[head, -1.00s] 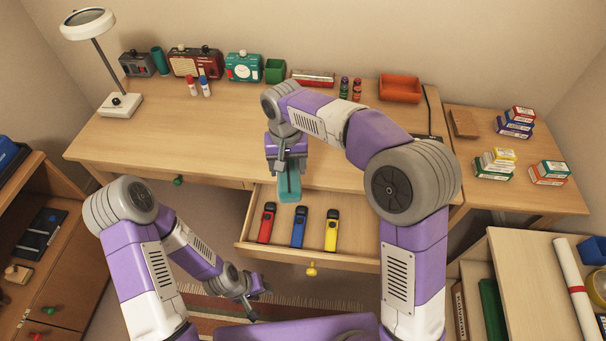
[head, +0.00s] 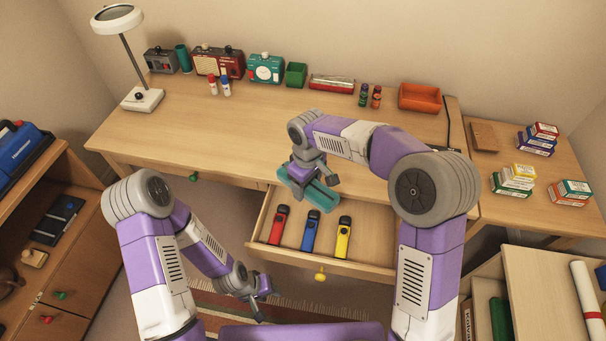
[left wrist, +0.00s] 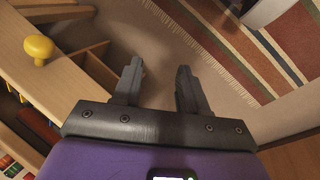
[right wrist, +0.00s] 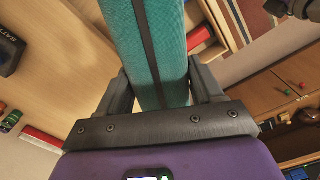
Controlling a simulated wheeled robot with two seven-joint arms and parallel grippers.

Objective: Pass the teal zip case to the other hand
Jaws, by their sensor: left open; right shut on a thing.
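The teal zip case (head: 318,196) is in my right gripper (head: 310,180), over the back left part of the open drawer. In the right wrist view the teal case (right wrist: 125,40), with a dark zip line along it, sits between the two fingers (right wrist: 155,90), which are shut on it. My left gripper (head: 262,296) is low in front of the drawer, apart from the case. In the left wrist view its fingers (left wrist: 160,88) are spread, with nothing between them.
The open drawer (head: 375,257) holds a red, a blue (head: 311,232) and a yellow tool-like item. Its yellow knob (head: 320,275) sticks out near my left gripper. The desk top (head: 220,130) is mostly clear, with radios and boxes along the back.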

